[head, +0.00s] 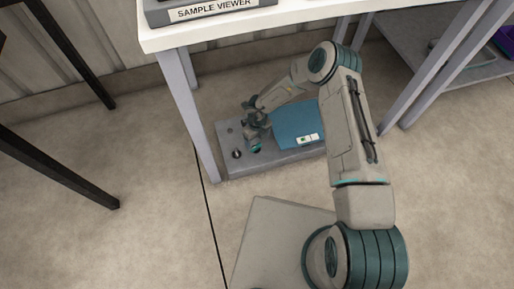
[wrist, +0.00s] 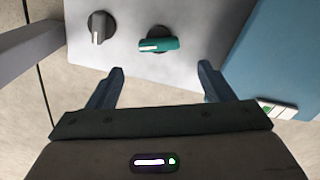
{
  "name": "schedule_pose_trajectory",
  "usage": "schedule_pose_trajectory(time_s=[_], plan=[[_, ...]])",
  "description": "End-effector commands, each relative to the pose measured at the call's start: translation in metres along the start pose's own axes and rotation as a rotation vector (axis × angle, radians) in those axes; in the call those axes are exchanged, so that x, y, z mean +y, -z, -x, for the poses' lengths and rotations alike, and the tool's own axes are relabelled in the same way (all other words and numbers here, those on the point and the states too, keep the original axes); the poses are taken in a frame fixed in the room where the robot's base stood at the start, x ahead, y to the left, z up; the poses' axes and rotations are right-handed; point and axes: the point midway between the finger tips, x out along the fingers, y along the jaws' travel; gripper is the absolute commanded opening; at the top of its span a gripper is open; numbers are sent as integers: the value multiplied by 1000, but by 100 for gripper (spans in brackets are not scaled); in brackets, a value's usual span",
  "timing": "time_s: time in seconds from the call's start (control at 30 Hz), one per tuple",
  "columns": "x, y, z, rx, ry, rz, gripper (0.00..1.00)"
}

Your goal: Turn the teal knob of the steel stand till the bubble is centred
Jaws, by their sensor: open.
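The steel stand (head: 222,143) sits on the floor under the table; its grey top plate (wrist: 205,20) fills the upper wrist view. The teal knob (wrist: 160,43) has a white pointer mark turned to the left. It also shows in the head view (head: 255,148), just below my gripper. My gripper (wrist: 161,68) is open and empty, its fingers spread to either side of the knob's line, with the knob beyond the tips in the picture. A small white level panel with green (head: 308,138) is on the blue box; its edge shows in the wrist view (wrist: 280,110). I cannot make out the bubble.
The blue box (head: 295,120) rises from the stand on the right. A table leg (head: 190,115) stands close on the left, and the white tabletop (head: 300,22) is overhead.

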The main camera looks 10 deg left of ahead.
Motion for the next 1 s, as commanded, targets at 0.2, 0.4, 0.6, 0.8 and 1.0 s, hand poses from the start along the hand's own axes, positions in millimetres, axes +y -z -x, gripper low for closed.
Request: schedule_pose_trajectory(time_s=[0.2,0.4,0.6,0.8,1.0], plan=[[2,0,-47,0,0,2,75],[2,-1,-66,-1,0,3,75],[2,-1,-69,-1,0,3,75],[2,-1,-69,-1,0,4,66],[2,-1,-69,-1,0,4,30]])
